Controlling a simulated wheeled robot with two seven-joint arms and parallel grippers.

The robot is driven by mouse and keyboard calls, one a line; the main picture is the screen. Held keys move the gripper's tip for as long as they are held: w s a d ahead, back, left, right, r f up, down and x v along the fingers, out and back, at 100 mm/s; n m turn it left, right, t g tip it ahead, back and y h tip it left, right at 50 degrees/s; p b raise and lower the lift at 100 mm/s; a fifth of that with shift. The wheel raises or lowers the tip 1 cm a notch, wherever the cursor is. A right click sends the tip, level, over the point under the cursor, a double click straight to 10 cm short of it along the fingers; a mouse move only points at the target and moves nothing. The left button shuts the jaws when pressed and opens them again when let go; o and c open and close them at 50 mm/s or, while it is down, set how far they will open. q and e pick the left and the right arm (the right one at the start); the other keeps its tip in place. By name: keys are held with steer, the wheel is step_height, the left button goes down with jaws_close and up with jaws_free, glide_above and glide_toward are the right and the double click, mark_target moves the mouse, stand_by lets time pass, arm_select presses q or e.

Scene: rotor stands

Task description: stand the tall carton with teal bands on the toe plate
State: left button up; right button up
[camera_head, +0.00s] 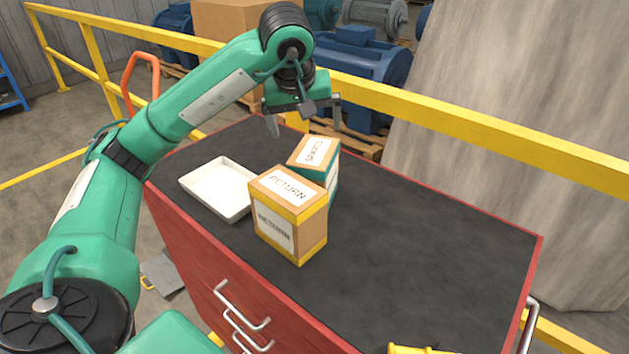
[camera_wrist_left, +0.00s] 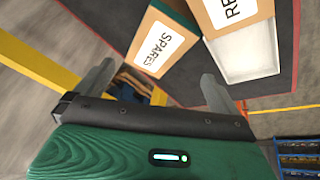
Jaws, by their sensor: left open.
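The tall carton with teal bands (camera_head: 315,153), labelled SPARES, stands upright on the dark cabinet top, partly hidden behind a yellow-banded RETURN carton (camera_head: 290,212). My left gripper (camera_head: 305,121) is open and empty, above and just beyond the teal-banded carton. In the left wrist view the SPARES carton (camera_wrist_left: 160,42) lies ahead of the spread fingers (camera_wrist_left: 157,75), with no contact visible. A grey plate (camera_head: 165,273) with a yellow edge lies low on the floor left of the cabinet; I cannot tell for sure that it is the toe plate. My right gripper is out of view.
A white tray (camera_head: 222,190) lies left of the cartons. The red cabinet's top (camera_head: 430,240) is clear to the right, except for a yellow item (camera_head: 415,349) at the near edge. A yellow railing (camera_head: 450,120) runs behind, with motors on pallets beyond it.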

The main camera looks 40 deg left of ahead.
mark_target(314, 151)
arm_select(q)
steer(key=m, duration=0.4)
steer(key=p+x, duration=0.1)
steer(key=x, duration=0.7)
steer(key=shift+f+p, duration=0.1)
steer(key=shift+p, duration=0.2)
steer(key=shift+w+f+p, duration=0.25)
steer(key=shift+p, duration=0.05)
steer(key=p+x, duration=0.2)
steer(key=x, duration=0.2)
steer(key=shift+w, duration=0.25)
steer(key=shift+w+f, duration=0.1)
steer(key=shift+f, duration=0.2)
steer(key=shift+f+b, duration=0.25)
steer(key=shift+b, duration=0.05)
steer(key=shift+a, duration=0.1)
steer(key=c, duration=1.6)
